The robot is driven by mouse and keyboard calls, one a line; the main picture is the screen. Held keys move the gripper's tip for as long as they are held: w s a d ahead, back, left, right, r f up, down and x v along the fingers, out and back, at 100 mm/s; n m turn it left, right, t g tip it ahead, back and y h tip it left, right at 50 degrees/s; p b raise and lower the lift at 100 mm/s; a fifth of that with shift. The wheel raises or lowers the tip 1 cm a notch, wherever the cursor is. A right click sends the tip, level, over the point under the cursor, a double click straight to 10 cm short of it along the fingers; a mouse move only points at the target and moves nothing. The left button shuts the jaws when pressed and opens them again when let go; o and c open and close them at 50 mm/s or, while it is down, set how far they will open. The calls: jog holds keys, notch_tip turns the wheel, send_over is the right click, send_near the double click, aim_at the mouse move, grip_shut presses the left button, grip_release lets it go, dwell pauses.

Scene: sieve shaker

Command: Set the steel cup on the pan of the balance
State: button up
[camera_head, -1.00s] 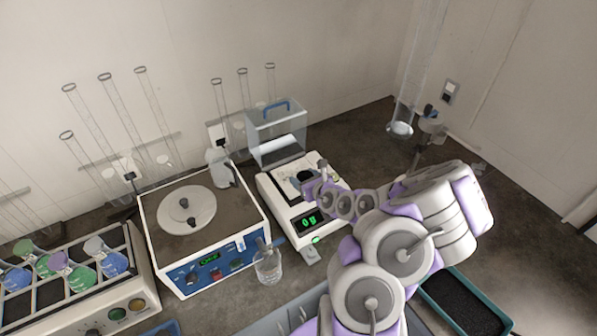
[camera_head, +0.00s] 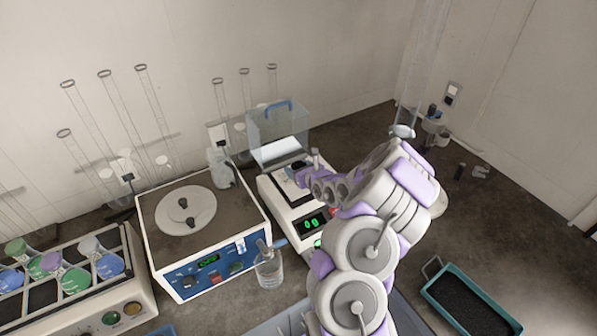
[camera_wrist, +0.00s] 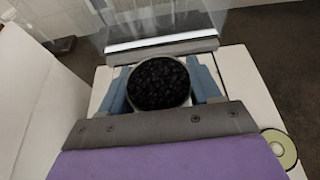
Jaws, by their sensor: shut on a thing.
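The steel cup (camera_wrist: 158,84) is round and filled with dark granules. In the wrist view it sits between the two blue fingers of my gripper (camera_wrist: 160,88), which is shut on it. The balance (camera_head: 285,205) is a white device with a green display that reads 0 g. The cup is over the balance's top, in front of its clear cover. My arm hides most of the pan and the cup in the head view. I cannot tell whether the cup touches the pan.
A clear draft cover (camera_head: 280,130) with a blue handle stands at the balance's back. A stirrer unit (camera_head: 205,240) with a round plate is to the left. A glass bottle (camera_head: 268,268) stands between them at the front. A teal tray (camera_head: 468,300) of dark granules lies right.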

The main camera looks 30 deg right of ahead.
jog(key=shift+a+f, duration=0.15)
jog(key=shift+f, duration=0.25)
jog(key=shift+r, duration=0.1)
jog(key=o, duration=1.1)
jog(key=shift+d, duration=0.3)
jog(key=shift+o, duration=0.2)
jog(key=shift+a, duration=0.1)
jog(key=shift+s+a, duration=0.1)
jog(key=p+v, duration=0.2)
jog(key=v, duration=0.8)
jog(key=shift+v, duration=0.95)
